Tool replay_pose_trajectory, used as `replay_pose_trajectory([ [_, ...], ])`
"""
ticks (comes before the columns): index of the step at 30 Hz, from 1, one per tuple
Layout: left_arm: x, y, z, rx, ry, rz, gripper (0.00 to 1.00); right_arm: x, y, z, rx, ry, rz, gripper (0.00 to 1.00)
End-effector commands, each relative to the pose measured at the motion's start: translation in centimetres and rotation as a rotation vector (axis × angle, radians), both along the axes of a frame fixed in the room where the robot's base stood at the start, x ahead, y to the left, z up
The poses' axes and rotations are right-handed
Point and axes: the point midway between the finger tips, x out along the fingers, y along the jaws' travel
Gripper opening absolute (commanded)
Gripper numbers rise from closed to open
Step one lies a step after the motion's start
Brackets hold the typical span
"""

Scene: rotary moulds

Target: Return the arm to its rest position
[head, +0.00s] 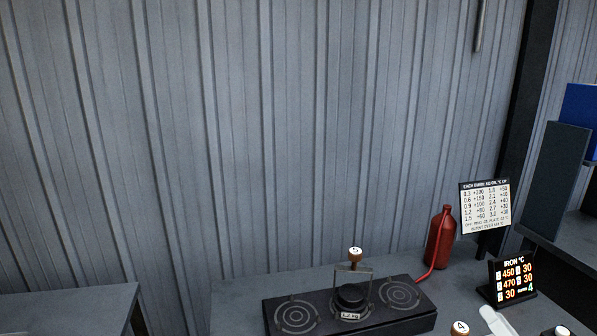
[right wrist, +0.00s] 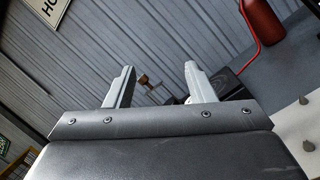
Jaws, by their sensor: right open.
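My right gripper (right wrist: 159,70) shows in the right wrist view with its two pale fingers wide apart and nothing between them. In the head view only a pale piece (head: 493,319) shows at the bottom edge, which looks like one of its fingertips. It is right of the black burner plate (head: 325,312) and below the lit display. My left gripper is in neither view.
A red bottle (head: 440,238) with a hose, a chart (head: 485,207) and an "IRON °C" display (head: 514,279) stand to the right. A knob marked 4 (head: 460,328) is at the bottom edge.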

Motion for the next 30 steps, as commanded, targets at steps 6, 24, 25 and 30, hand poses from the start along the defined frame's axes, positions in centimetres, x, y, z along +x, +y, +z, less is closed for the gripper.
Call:
replay_pose_trajectory([
  [6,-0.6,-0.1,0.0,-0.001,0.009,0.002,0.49,-2.4,-4.7,-4.3,0.606,0.066,-0.29,0.5],
  [24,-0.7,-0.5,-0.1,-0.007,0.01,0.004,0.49,-18.6,5.1,-25.8,2.098,0.569,-1.298,0.5],
  [25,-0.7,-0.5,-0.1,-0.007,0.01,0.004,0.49,-19.2,6.2,-26.1,2.137,0.602,-1.336,0.5],
  [30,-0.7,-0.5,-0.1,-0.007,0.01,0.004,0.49,-18.3,5.9,-30.1,2.137,0.622,-1.373,0.5],
])
